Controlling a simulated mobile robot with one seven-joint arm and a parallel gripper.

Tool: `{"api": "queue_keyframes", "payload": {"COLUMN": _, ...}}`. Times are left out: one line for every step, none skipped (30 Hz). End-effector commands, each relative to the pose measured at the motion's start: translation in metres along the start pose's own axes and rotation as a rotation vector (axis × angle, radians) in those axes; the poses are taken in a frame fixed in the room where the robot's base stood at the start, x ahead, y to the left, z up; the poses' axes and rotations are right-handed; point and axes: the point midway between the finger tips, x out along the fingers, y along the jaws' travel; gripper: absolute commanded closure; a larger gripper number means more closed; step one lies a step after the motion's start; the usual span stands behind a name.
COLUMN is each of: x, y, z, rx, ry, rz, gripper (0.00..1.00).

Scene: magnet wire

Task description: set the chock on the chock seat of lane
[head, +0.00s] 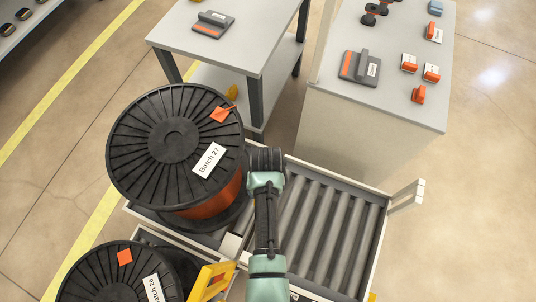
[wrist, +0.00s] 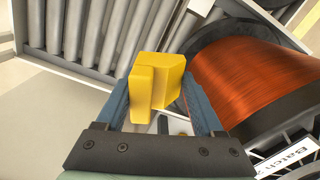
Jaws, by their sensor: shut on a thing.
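The yellow chock (wrist: 152,82) is between the two blue-grey fingers of my gripper (wrist: 158,98) in the wrist view, and the gripper is shut on it. In that view the roller lane (wrist: 80,30) lies beyond it at the upper left. The copper wire spool (wrist: 255,75) is close on its right; I cannot tell if they touch. In the head view my arm reaches up to the gap between the Batch 27 spool (head: 150,130) and the empty roller lane (head: 325,225). The chock and fingertips are hidden there. I cannot make out the chock seat clearly.
The Batch 26 spool (head: 95,275) stands at lower left, with a yellow part (head: 210,282) beside it. A grey table (head: 240,35) and a white counter (head: 390,95) with small tools stand behind.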

Motion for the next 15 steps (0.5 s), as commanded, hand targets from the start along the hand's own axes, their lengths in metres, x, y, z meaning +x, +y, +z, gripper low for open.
{"api": "queue_keyframes", "payload": {"x": 0.023, "y": -0.001, "z": -0.011, "rx": 0.009, "ry": 0.003, "rz": -0.003, "gripper": 1.0}}
{"api": "queue_keyframes", "payload": {"x": 0.028, "y": -0.002, "z": -0.016, "rx": 0.014, "ry": 0.004, "rz": -0.004, "gripper": 1.0}}
{"api": "queue_keyframes", "payload": {"x": 0.035, "y": -0.003, "z": -0.023, "rx": 0.022, "ry": 0.004, "rz": -0.007, "gripper": 1.0}}
{"api": "queue_keyframes", "payload": {"x": 0.041, "y": -0.004, "z": -0.028, "rx": 0.027, "ry": 0.004, "rz": -0.009, "gripper": 1.0}}
{"api": "queue_keyframes", "payload": {"x": 0.045, "y": -0.005, "z": -0.033, "rx": 0.032, "ry": 0.004, "rz": -0.01, "gripper": 1.0}}
{"api": "queue_keyframes", "payload": {"x": 0.052, "y": -0.006, "z": -0.039, "rx": 0.038, "ry": 0.004, "rz": -0.011, "gripper": 1.0}}
{"api": "queue_keyframes", "payload": {"x": 0.056, "y": -0.007, "z": -0.043, "rx": 0.045, "ry": 0.004, "rz": -0.012, "gripper": 1.0}}
{"api": "queue_keyframes", "payload": {"x": 0.061, "y": -0.007, "z": -0.048, "rx": 0.05, "ry": 0.004, "rz": -0.012, "gripper": 1.0}}
{"api": "queue_keyframes", "payload": {"x": 0.067, "y": -0.008, "z": -0.054, "rx": 0.057, "ry": 0.003, "rz": -0.013, "gripper": 1.0}}
{"api": "queue_keyframes", "payload": {"x": 0.071, "y": -0.009, "z": -0.058, "rx": 0.062, "ry": 0.004, "rz": -0.014, "gripper": 1.0}}
{"api": "queue_keyframes", "payload": {"x": 0.075, "y": -0.009, "z": -0.062, "rx": 0.068, "ry": 0.003, "rz": -0.015, "gripper": 1.0}}
{"api": "queue_keyframes", "payload": {"x": 0.08, "y": -0.01, "z": -0.068, "rx": 0.074, "ry": 0.004, "rz": -0.016, "gripper": 1.0}}
{"api": "queue_keyframes", "payload": {"x": 0.084, "y": -0.01, "z": -0.072, "rx": 0.079, "ry": 0.004, "rz": -0.017, "gripper": 1.0}}
{"api": "queue_keyframes", "payload": {"x": 0.088, "y": -0.011, "z": -0.076, "rx": 0.083, "ry": 0.004, "rz": -0.017, "gripper": 1.0}}
{"api": "queue_keyframes", "payload": {"x": 0.093, "y": -0.011, "z": -0.081, "rx": 0.091, "ry": 0.004, "rz": -0.017, "gripper": 1.0}}
